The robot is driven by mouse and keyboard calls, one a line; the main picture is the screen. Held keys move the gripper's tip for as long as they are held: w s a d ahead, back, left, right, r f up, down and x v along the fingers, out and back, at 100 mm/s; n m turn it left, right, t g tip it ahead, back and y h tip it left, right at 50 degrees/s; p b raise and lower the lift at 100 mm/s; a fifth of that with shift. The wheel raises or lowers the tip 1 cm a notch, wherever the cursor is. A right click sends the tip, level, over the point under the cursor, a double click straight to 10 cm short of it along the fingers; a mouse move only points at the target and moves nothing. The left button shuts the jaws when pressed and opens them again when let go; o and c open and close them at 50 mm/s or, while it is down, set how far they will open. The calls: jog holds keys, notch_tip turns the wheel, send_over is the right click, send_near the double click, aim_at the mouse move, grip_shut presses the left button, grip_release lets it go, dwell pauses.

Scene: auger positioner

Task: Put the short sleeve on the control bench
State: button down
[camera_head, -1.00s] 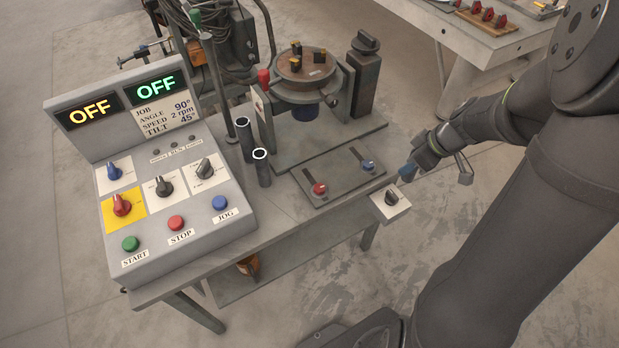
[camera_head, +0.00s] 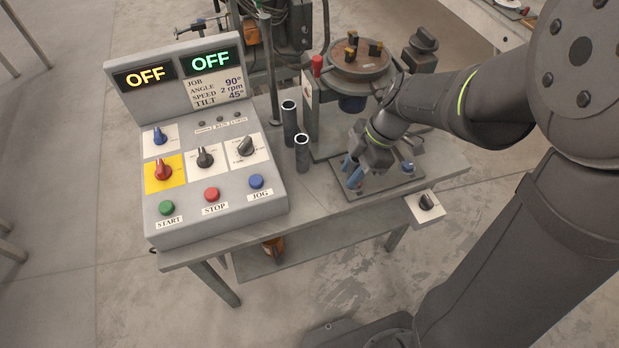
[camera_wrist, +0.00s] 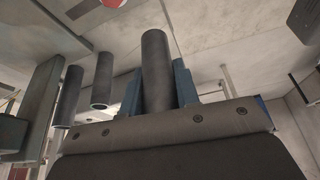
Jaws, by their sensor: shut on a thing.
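A dark grey sleeve (camera_wrist: 157,75), which I take to be the short sleeve, is between my gripper's blue fingers in the wrist view. My gripper (camera_head: 352,172) is shut on it, over the small plate on the control bench (camera_head: 330,203). The held sleeve is hard to make out in the head view. Two other dark sleeves stand upright on the bench left of my gripper: a taller one (camera_head: 289,122) and a lower one (camera_head: 302,155). They also show at the left of the wrist view, the taller (camera_wrist: 70,97) and the lower (camera_wrist: 103,82).
The control panel (camera_head: 210,195) fills the bench's left side, both displays reading OFF. The positioner table (camera_head: 361,62) with several clamps stands behind my gripper. A switch box (camera_head: 426,205) sticks out at the front right edge.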

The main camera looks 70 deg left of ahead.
jog(key=shift+s+a+f, duration=0.8)
jog(key=shift+s+f, duration=0.4)
jog(key=shift+f, duration=0.35)
jog(key=shift+s+a+f, duration=0.75)
jog(key=shift+s+f, duration=0.5)
jog(key=shift+f, duration=0.3)
jog(key=shift+s+a+f, duration=0.8)
jog(key=shift+s+f, duration=0.4)
jog(key=shift+f, duration=0.35)
jog(key=shift+f, duration=0.15)
jog(key=c, duration=1.1)
grip_release()
jog(key=v, duration=1.2)
